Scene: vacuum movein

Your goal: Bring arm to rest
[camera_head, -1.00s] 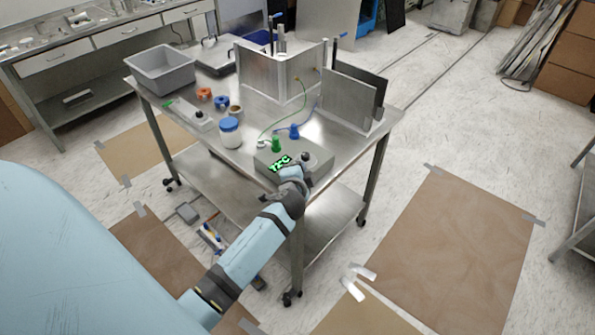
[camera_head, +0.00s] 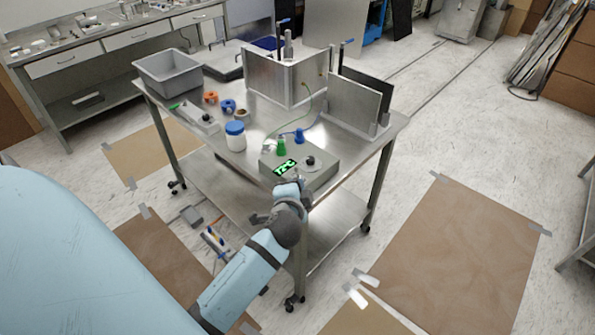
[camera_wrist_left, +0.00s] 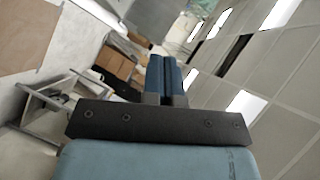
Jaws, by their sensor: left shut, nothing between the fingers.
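A light blue arm of mine comes in from the lower left in the head view and ends at a grey and blue hand (camera_head: 292,192) just in front of the table's near edge. Its fingertips cannot be made out there. In the left wrist view my left gripper (camera_wrist_left: 165,78) has its two blue fingers together with nothing between them. Behind them are ceiling panels, boxes and floor, strongly tilted. My right gripper is in neither view.
A metal cart (camera_head: 240,175) carries a box with green lettering (camera_head: 318,175), a blue-lidded jar (camera_head: 235,138), a grey bin (camera_head: 168,72) and upright metal plates (camera_head: 352,105). Brown floor sheets (camera_head: 450,250) lie at the right, with open floor around them.

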